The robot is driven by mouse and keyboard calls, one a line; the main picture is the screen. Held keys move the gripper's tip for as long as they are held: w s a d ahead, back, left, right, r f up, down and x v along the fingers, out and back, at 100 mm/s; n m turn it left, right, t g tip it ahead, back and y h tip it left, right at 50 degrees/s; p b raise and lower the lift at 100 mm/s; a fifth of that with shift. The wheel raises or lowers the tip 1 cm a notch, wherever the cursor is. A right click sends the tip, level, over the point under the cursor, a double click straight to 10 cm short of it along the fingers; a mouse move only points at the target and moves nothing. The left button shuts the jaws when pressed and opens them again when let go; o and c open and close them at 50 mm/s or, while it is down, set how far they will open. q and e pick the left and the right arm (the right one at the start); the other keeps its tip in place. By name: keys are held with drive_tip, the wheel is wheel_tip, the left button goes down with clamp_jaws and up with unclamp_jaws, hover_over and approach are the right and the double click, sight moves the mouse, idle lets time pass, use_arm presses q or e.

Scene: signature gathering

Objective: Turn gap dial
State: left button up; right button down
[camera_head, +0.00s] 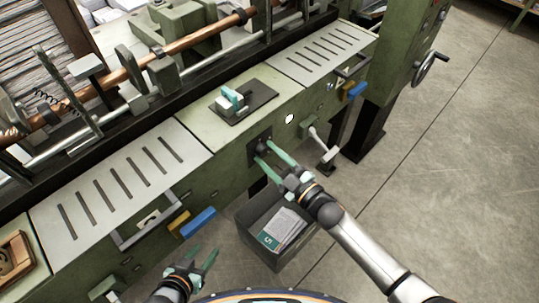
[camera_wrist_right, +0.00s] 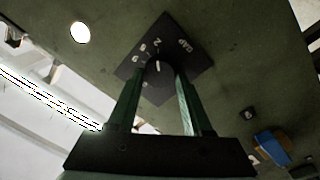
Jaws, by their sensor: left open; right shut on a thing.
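The gap dial is a dark round knob (camera_wrist_right: 160,82) with a white pointer line, on a black square plate (camera_wrist_right: 187,42) marked "GAP" and with several numbers. In the head view the plate (camera_head: 252,157) is on the green front of the machine. My right gripper (camera_wrist_right: 160,74) is shut on the knob, one green finger on each side; in the head view it (camera_head: 263,151) reaches the dial from the lower right. In the wrist view the pointer points roughly up the picture, between the numbers and "GAP". My left gripper (camera_head: 204,250) is open and empty at the lower left.
A dark bin (camera_head: 291,262) with papers stands on the floor below the dial. A lever (camera_head: 322,146) sticks out to the right of the dial. A drawer handle (camera_head: 146,234) and blue grip (camera_head: 197,223) are near my left gripper. The floor at right is clear.

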drive_tip(key=shift+c, duration=1.6)
unclamp_jaws()
drive_tip(key=v, duration=1.2)
drive_tip(key=shift+s+d, duration=0.2)
drive_tip(key=s+d+f+m+g+h+p, duration=0.2)
drive_tip(key=s+d+f+m+g+h, duration=0.2)
drive_tip(key=s+d+f+m+h, duration=0.4)
drive_tip(key=s+f+m+h, duration=0.1)
drive_tip(key=s+m+h, duration=0.1)
drive_tip(key=m, duration=0.4)
drive_tip(key=shift+s+d+f+g, duration=0.25)
drive_tip(key=shift+s+f+g, duration=0.1)
drive_tip(key=shift+s, duration=0.55)
